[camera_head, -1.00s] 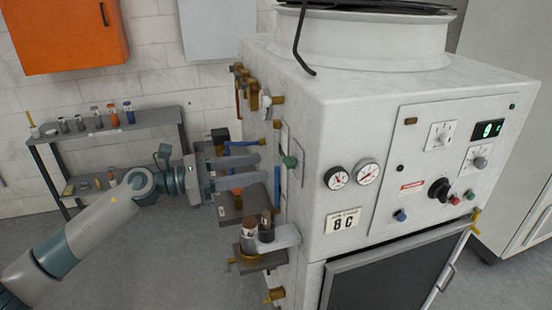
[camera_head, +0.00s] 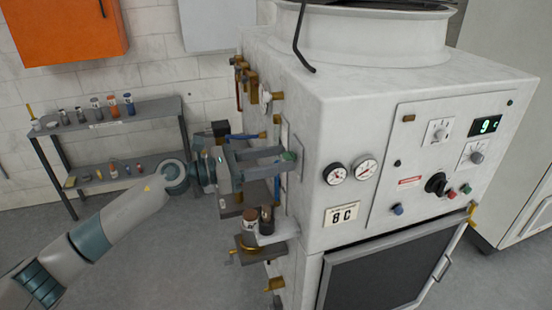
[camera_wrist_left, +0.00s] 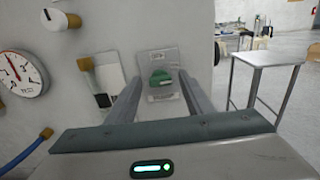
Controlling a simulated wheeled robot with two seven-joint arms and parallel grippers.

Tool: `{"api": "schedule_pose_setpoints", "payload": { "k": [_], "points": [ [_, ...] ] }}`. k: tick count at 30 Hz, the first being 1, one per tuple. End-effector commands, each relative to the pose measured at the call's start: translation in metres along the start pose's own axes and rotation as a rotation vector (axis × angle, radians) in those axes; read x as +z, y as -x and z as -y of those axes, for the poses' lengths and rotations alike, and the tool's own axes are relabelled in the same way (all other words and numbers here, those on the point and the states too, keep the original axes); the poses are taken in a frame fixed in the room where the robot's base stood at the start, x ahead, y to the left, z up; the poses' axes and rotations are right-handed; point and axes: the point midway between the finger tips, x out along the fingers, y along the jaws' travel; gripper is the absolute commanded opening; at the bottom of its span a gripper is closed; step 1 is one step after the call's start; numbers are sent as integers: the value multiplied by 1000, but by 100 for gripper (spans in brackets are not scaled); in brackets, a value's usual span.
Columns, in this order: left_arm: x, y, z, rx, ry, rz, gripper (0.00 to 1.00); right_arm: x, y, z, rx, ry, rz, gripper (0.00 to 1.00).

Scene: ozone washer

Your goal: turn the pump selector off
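A green knob (camera_head: 289,156) sits on a small grey plate on the left side of the white washer (camera_head: 300,100). It also shows in the left wrist view (camera_wrist_left: 160,78). Its label is too small to read, so I cannot confirm it is the pump selector. My left gripper (camera_head: 279,160) is open. Its two fingers point at the side panel, with the knob between and just beyond them in the wrist view. I cannot tell whether either finger touches it. A black selector (camera_head: 437,184) is on the front panel. My right gripper is not in view.
Brass fittings and blue-handled valves surround the side panel. Gauges (camera_head: 335,174) and a green display (camera_head: 485,126) are on the front. A shelf (camera_head: 110,127) stands behind, left.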

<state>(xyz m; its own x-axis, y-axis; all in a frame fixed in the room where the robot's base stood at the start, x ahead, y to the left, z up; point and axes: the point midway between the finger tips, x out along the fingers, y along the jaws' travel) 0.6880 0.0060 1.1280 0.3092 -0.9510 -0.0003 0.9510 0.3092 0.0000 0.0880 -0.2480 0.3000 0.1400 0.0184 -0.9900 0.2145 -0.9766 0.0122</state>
Motion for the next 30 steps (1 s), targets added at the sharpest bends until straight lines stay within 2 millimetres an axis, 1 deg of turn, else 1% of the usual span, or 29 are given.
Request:
{"api": "schedule_pose_setpoints", "payload": {
  "k": [1,2,3,5,14,19,25,27,30],
  "points": [
    [0,0,0,0,0,0,36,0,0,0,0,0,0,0],
    [0,0,0,0,0,0,28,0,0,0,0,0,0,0],
    [0,0,0,0,0,0,19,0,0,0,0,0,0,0],
    [0,0,0,0,0,0,6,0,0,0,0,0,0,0],
    [1,0,0,0,15,1,6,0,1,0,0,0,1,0],
    [2,0,0,0,61,1,6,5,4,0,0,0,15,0],
    [3,0,-1,1,169,1,6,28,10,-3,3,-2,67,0],
    [3,0,-1,0,220,1,6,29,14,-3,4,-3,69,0],
    [3,0,-1,1,304,1,6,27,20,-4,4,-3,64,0]
  ]
}}
